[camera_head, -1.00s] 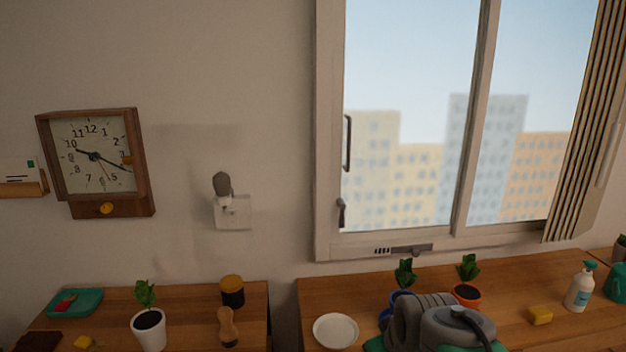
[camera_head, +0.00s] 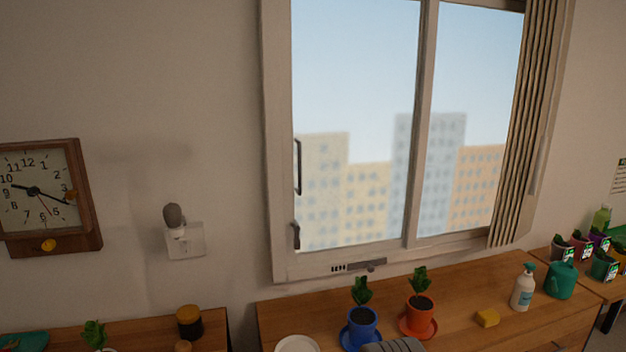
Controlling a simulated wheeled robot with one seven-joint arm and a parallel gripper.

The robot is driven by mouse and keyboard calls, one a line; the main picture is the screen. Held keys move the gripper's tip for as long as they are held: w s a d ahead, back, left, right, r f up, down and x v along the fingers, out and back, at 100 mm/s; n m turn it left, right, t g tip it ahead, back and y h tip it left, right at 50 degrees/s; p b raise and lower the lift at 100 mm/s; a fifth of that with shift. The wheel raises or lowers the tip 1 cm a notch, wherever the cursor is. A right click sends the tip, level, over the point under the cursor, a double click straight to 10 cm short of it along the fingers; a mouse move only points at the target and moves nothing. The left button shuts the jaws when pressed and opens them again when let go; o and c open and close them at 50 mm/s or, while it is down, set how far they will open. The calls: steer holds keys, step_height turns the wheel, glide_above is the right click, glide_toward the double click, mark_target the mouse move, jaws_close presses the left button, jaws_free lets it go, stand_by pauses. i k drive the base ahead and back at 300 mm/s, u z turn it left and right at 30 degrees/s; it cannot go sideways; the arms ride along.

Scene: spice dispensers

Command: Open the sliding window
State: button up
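The sliding window (camera_head: 427,120) is in the middle and right of the head view, in a pale frame. It has two panes side by side, and the left pane (camera_head: 352,90) meets the left jamb with no gap that I can see. A dark vertical handle (camera_head: 298,166) is at the left edge of the left pane. A small dark latch (camera_head: 295,235) sits below it. My gripper is not clearly visible; a grey ribbed part of my arm shows at the bottom edge, below the window.
A wooden counter (camera_head: 460,320) runs under the window. A gathered curtain (camera_head: 527,120) hangs at right.

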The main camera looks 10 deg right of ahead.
mark_target(286, 25)
steer(key=z, duration=0.5)
steer(key=i, duration=0.4)
steer(key=u, duration=1.85)
